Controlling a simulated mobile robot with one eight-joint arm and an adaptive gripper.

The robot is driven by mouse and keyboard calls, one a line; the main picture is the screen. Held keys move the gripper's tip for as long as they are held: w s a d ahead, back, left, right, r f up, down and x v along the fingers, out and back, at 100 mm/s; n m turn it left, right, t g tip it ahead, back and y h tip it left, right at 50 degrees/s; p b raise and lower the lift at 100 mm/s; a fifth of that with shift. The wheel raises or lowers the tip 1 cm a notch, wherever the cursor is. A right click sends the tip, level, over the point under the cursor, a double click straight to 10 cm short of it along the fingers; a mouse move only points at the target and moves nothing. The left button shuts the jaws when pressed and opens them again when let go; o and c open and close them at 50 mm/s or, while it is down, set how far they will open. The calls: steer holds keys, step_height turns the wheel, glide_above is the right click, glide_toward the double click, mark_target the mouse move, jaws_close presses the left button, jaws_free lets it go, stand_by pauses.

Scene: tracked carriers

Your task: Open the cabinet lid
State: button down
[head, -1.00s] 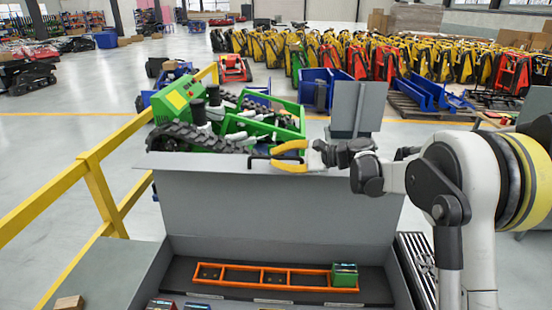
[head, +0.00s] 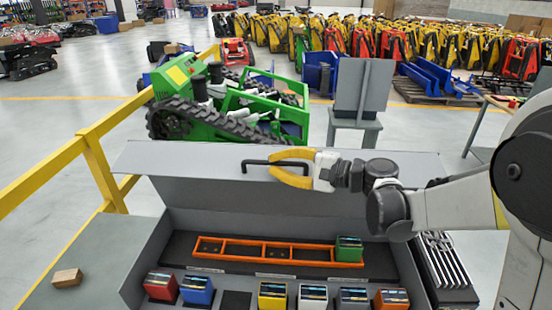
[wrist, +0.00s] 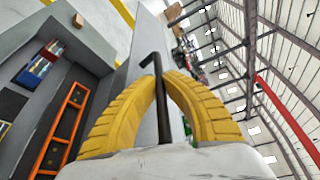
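The grey cabinet lid (head: 215,185) stands raised at the back of the open cabinet (head: 140,285) in the head view, and the inside shows below it. Its black handle (head: 258,163) is near the lid's top edge. My gripper (head: 272,169) reaches in from the right, its yellow fingers closed around the handle. In the wrist view the handle (wrist: 150,64) runs between the two fingertips (wrist: 162,77), which close in on it from both sides. The lid's exact tilt is hard to tell.
Inside the cabinet are an orange rack (head: 235,250) with a green block (head: 349,248) and several coloured blocks in front. A yellow railing (head: 95,165) runs along the left. A green tracked machine (head: 235,108) stands behind the lid. A grey chair-like stand (head: 360,95) is behind it at right.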

steer(key=c, duration=1.8)
jaws_free()
steer(key=shift+w, duration=0.15)
steer(key=shift+o, duration=0.2)
steer(key=shift+d, duration=0.15)
